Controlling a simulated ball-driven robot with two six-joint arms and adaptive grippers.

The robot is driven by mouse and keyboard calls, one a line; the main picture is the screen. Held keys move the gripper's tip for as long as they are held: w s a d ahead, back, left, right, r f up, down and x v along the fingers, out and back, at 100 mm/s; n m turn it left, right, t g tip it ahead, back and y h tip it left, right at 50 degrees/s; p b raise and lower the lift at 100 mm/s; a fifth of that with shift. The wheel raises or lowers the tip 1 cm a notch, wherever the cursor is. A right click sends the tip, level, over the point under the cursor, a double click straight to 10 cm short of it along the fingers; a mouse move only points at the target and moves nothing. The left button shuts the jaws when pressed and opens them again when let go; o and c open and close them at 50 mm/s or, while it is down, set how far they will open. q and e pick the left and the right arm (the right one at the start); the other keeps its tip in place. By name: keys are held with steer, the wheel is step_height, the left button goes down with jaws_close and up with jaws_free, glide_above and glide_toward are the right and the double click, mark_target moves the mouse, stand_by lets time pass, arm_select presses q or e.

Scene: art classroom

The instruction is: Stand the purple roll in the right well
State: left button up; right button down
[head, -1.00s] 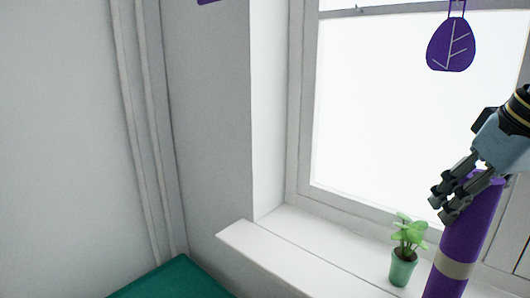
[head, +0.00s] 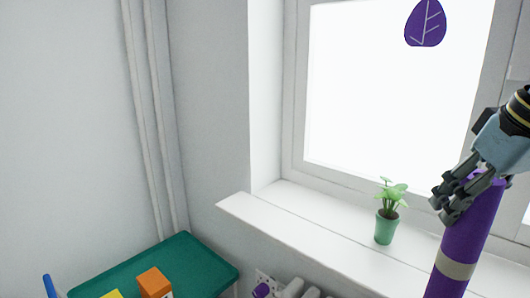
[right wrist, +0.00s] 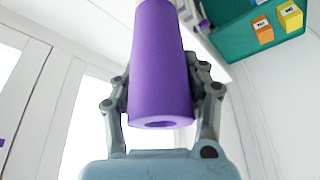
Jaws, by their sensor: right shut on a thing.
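The purple roll (head: 478,228) is a long purple cylinder with a pale band low on it. It stands near upright, slightly tilted, at the right of the head view. My right gripper (head: 449,200) is shut on it near its top end. In the right wrist view the roll (right wrist: 160,70) lies between both fingers (right wrist: 163,92), with its hollow end toward the camera. The roll's lower end is cut off by the head picture's edge. The right well cannot be made out in either view. My left gripper is not in view.
A potted plant (head: 386,228) stands on the white windowsill (head: 300,232), left of the roll. A green tabletop (head: 190,262) at lower left bears an orange block (head: 153,283) and a yellow one (head: 112,294). Pale rounded shapes (head: 292,289) and a purple one (head: 261,291) show below the sill.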

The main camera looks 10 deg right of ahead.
mark_target(459, 225)
steer(key=f+b, duration=0.1)
steer(key=f, duration=0.1)
steer(key=f+b, duration=0.1)
steer(key=b, duration=0.1)
steer(key=shift+s+f, duration=0.2)
steer(key=shift+f, duration=0.15)
step_height(459, 225, down, 16)
steer(key=b, duration=1.5)
steer(key=shift+w, duration=0.1)
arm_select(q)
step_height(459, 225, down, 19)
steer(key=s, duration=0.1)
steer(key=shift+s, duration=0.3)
arm_select(e)
steer(key=shift+r, duration=0.15)
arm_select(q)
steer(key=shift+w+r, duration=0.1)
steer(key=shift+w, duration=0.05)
